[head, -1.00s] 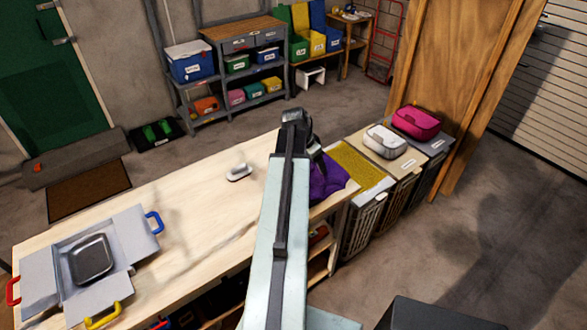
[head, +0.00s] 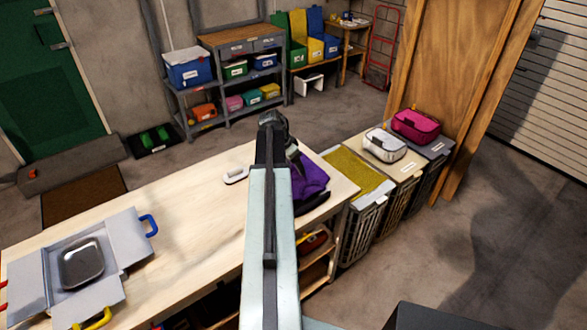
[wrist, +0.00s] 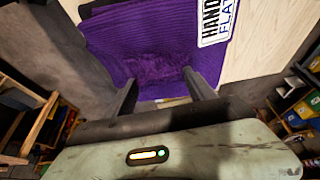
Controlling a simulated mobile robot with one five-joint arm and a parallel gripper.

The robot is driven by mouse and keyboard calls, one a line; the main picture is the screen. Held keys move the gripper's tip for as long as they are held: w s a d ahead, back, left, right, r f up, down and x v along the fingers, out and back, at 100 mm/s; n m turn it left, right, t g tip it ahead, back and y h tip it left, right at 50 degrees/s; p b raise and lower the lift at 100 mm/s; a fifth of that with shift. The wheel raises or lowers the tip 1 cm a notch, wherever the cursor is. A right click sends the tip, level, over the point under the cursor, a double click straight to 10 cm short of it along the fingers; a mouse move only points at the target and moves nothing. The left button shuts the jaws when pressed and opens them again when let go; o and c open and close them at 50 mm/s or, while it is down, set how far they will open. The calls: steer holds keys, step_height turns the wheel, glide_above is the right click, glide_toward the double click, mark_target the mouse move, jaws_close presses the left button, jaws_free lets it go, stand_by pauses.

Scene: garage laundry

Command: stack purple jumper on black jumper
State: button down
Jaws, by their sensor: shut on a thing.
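The purple jumper (head: 311,178) is at the right end of the wooden worktable in the head view. It fills the upper middle of the wrist view (wrist: 150,45). My gripper (wrist: 158,84) is shut on its near edge, with purple cloth between the fingers. In the head view my gripper (head: 292,152) is partly hidden by my arm. A dark patch (head: 312,204) shows just under the jumper's near edge. I cannot tell whether this is the black jumper or shadow. A dark strip also shows at the top of the wrist view.
The worktable (head: 190,215) also bears a small white object (head: 236,175) and an open grey box with a metal tin (head: 82,262). Laundry baskets (head: 362,222) stand at its right end, with white (head: 385,144) and pink (head: 416,125) bundles on top. The table's middle is clear.

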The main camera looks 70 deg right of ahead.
steer(key=shift+f+b, duration=0.55)
steer(key=shift+b, duration=0.05)
steer(key=shift+c, duration=1.6)
jaws_free()
steer(key=shift+r, duration=0.15)
steer(key=shift+r+p, duration=0.3)
steer(key=shift+p, duration=0.15)
steer(key=p+v, duration=1.1)
steer(key=v, duration=0.1)
steer(key=shift+r, duration=0.25)
